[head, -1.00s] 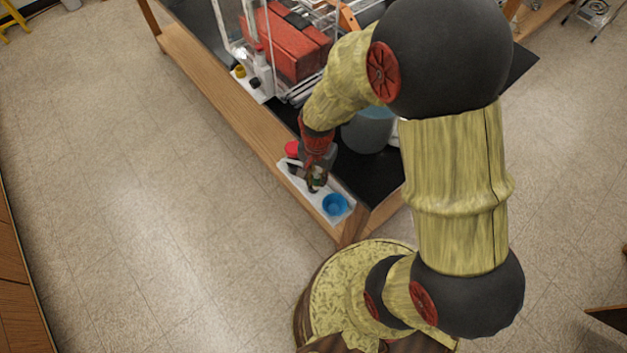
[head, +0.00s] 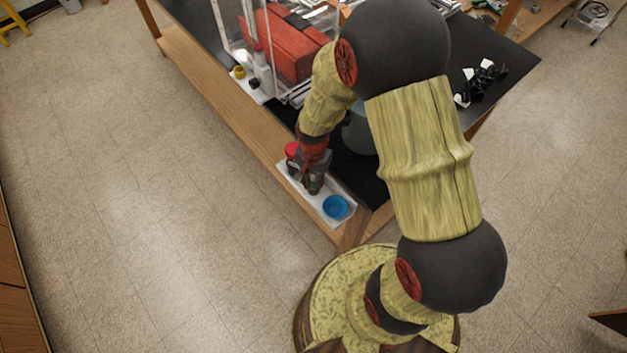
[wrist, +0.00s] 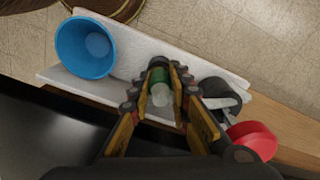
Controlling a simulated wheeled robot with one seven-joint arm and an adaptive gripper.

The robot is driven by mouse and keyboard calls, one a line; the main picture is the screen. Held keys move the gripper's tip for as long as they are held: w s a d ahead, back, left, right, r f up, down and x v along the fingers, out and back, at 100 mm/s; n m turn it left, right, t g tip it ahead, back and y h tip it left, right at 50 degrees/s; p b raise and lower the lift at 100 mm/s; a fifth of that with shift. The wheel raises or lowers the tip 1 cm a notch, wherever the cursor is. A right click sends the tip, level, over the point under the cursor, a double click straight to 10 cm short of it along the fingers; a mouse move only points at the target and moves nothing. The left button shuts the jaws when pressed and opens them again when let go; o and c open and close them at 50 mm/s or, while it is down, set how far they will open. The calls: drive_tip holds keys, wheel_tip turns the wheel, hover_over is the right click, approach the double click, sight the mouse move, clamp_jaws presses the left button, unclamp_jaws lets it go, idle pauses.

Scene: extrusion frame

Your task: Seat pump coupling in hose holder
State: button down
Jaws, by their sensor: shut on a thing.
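My gripper (head: 312,188) is low over the white tray (head: 350,218) at the near corner of the bench. In the wrist view its fingers (wrist: 160,80) are closed around a small piece with a green part (wrist: 183,76) and a pale, clear-looking part. I cannot tell for certain that this piece is the pump coupling, or whether it touches the tray. A blue cup (wrist: 85,48) stands on the tray on one side of the gripper. A black part (wrist: 222,97) and a red round part (wrist: 252,138) are on the other side. I cannot pick out the hose holder with certainty.
A white plate with a yellow cap (head: 239,72) and a white bottle (head: 261,68) stands farther along the wooden bench edge (head: 222,105). Red blocks (head: 280,45) sit within a clear-walled frame. Small black parts (head: 481,77) lie on the dark bench top at right.

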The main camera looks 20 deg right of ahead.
drive_tip(key=c, duration=1.7)
unclamp_jaws()
drive_tip(key=shift+f, duration=0.1)
drive_tip(key=shift+o, duration=0.2)
wheel_tip(320, 180, up, 12)
drive_tip(key=p, duration=0.3)
wheel_tip(320, 180, up, 17)
drive_tip(key=n+t, duration=0.3)
drive_tip(key=n, duration=0.1)
hover_over(313, 179)
drive_tip(key=s, duration=0.4)
drive_tip(key=s+r+n+t, duration=0.2)
drive_tip(key=s+r+n, duration=0.3)
drive_tip(key=s+r, duration=0.5)
drive_tip(key=shift+t, duration=0.3)
drive_tip(key=shift+s, duration=0.1)
wheel_tip(313, 179, down, 4)
drive_tip(key=b, duration=0.4)
drive_tip(key=shift+r, duration=0.15)
